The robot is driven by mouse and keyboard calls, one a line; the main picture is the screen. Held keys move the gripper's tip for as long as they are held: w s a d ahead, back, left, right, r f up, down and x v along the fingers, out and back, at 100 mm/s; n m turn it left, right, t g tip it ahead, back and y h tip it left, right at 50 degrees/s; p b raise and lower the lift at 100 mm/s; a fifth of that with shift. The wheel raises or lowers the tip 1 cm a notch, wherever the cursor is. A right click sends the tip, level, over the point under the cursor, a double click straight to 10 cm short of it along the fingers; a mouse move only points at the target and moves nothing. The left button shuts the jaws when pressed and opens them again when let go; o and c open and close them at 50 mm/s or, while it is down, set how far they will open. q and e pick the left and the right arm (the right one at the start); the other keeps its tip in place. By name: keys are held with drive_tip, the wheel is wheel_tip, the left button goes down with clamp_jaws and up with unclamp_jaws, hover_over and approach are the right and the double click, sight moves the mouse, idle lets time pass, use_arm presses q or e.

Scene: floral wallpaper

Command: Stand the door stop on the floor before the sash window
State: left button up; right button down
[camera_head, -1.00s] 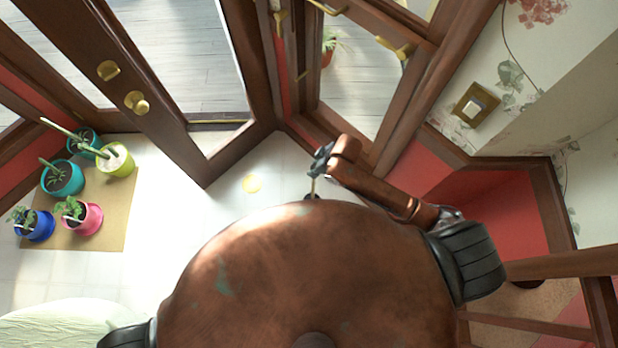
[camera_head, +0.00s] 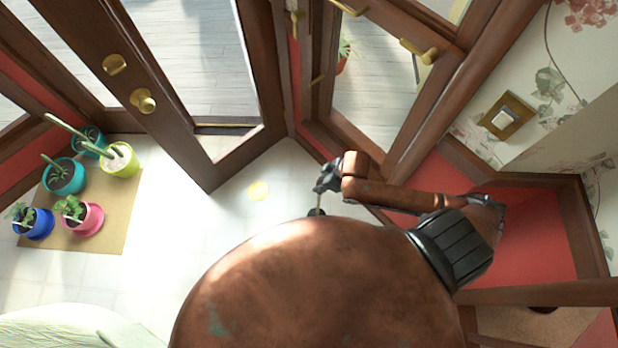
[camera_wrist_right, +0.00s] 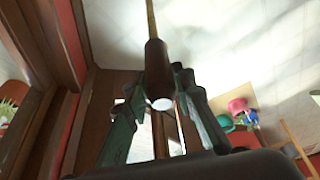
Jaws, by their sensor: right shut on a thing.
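My right gripper (camera_head: 328,176) reaches toward the floor by the wooden frames. In the right wrist view (camera_wrist_right: 160,115) its fingers are shut on the door stop (camera_wrist_right: 157,68), which shows a brown grip with a pale end and a thin brass-coloured rod. In the head view the door stop's dark lower end (camera_head: 317,212) shows below the gripper, partly hidden by my body. I cannot tell whether it touches the floor. What looks like the sash window (camera_head: 376,100), brown-framed with brass fittings, is just beyond the gripper. My left gripper is not in view.
A brown door (camera_head: 165,110) with brass knobs stands at upper left. Several potted plants stand on a tan mat (camera_head: 118,225) at left. Red-and-brown panelling (camera_head: 440,180) is close on the right.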

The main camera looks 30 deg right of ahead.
use_arm(q)
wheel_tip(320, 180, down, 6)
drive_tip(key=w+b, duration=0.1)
drive_tip(key=b, duration=0.6)
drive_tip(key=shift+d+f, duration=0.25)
use_arm(e)
drive_tip(key=w+d+f, duration=0.7)
drive_tip(key=w+f, duration=0.5)
drive_tip(key=shift+f, duration=0.2)
drive_tip(key=shift+w, duration=0.1)
drive_tip(key=c, duration=1.6)
unclamp_jaws()
drive_tip(key=shift+s+f, duration=0.2)
drive_tip(key=shift+f, duration=0.05)
drive_tip(key=shift+d+r, duration=0.1)
